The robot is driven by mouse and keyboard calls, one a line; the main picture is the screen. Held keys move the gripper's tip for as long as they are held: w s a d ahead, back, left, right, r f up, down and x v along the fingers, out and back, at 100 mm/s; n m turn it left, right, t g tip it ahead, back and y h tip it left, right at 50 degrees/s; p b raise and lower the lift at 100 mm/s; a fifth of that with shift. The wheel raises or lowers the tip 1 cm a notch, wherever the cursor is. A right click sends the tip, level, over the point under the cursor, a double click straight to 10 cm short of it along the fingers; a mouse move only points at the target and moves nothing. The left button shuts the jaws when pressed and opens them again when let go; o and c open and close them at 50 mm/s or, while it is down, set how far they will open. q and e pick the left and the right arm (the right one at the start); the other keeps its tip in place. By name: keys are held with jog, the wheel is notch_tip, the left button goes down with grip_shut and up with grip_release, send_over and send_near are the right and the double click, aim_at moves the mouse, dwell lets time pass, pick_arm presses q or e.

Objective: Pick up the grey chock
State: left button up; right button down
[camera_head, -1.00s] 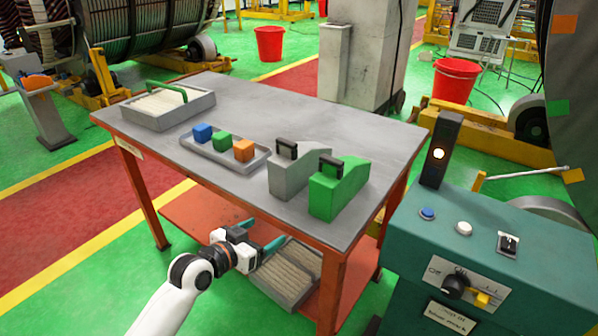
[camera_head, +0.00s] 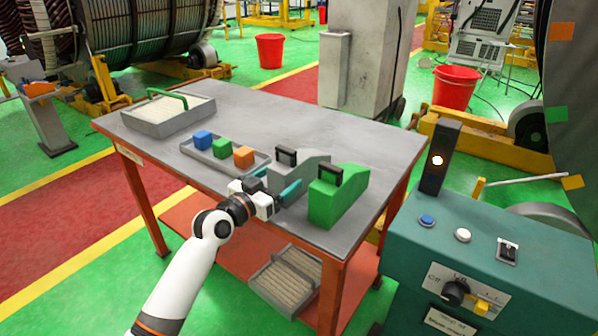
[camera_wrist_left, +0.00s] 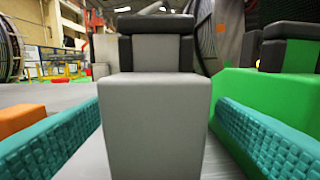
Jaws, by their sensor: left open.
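The grey chock (camera_head: 311,166) is a wedge with a black handle, standing on the table to the left of the green chock (camera_head: 337,195). My left gripper (camera_head: 277,190) is at the near end of the grey chock, at about table-top height. Its teal fingers are open and hide part of the chock in the head view. In the left wrist view the grey chock (camera_wrist_left: 154,115) stands upright between the two fingers, with a gap on the left; the right finger lies between it and the green chock (camera_wrist_left: 252,90). My right gripper is not in view.
A grey tray (camera_head: 190,151) with blue, green and orange blocks lies left of the grey chock. A box with a green handle (camera_head: 160,125) stands at the table's far left. A teal control console (camera_head: 490,255) stands at the right. The table (camera_head: 260,110) is clear behind the chocks.

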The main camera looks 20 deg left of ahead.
aim_at(302, 163)
pick_arm(q)
jog(key=x, duration=0.4)
jog(key=shift+w, duration=0.45)
jog(key=c, duration=1.2)
jog(key=shift+o, duration=0.2)
jog(key=shift+r, duration=0.25)
